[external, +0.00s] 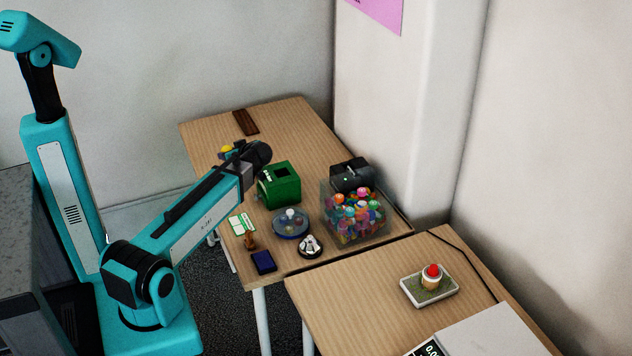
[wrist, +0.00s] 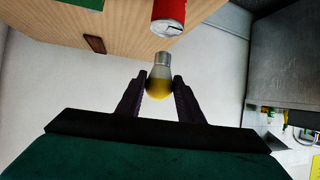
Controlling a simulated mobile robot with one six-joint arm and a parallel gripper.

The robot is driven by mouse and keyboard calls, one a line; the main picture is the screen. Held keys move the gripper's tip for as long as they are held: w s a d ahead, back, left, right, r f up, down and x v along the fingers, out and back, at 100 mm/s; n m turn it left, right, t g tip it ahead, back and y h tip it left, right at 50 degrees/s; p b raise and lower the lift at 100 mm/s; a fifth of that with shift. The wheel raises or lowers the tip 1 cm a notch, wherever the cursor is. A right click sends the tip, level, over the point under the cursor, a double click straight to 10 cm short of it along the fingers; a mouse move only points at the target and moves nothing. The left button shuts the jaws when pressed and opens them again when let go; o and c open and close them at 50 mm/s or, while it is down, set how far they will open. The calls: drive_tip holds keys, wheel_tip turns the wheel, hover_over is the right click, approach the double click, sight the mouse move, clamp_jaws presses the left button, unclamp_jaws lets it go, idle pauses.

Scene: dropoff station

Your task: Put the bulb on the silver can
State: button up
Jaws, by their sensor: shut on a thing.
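The bulb (wrist: 159,80), with a yellow globe and silver metal base, is between my gripper's (wrist: 160,88) two dark fingers in the wrist view. The fingers are shut on its globe, and its metal base points away from my palm. In the external view my gripper is over the far left of the table, with a yellow spot of the bulb (external: 227,149) showing. A red can (wrist: 170,14) with a silver end is just beyond the bulb's base in the wrist view, cut off by the frame. I see no all-silver can. I cannot make out the can in the external view.
A green box (external: 279,185) stands right of my gripper. A clear bin of coloured balls (external: 354,218) and a black device (external: 350,175) stand farther right. A dark brown plate (external: 245,122) lies at the back. A blue-based dish (external: 291,224) and a navy box (external: 263,262) are nearer.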

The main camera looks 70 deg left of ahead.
drive_tip(key=shift+f+p, duration=0.3)
drive_tip(key=shift+f, duration=1.4)
drive_tip(key=shift+f, duration=0.15)
drive_tip(key=o, duration=0.9)
drive_tip(key=shift+c, duration=0.2)
drive_tip(key=shift+r, duration=0.25)
drive_tip(key=b+v, duration=0.2)
drive_tip(key=v, duration=1)
drive_tip(key=shift+s+a+f, duration=0.1)
drive_tip(key=shift+f, duration=0.1)
drive_tip(key=shift+p+x, duration=1)
drive_tip(key=shift+x, duration=4.75)
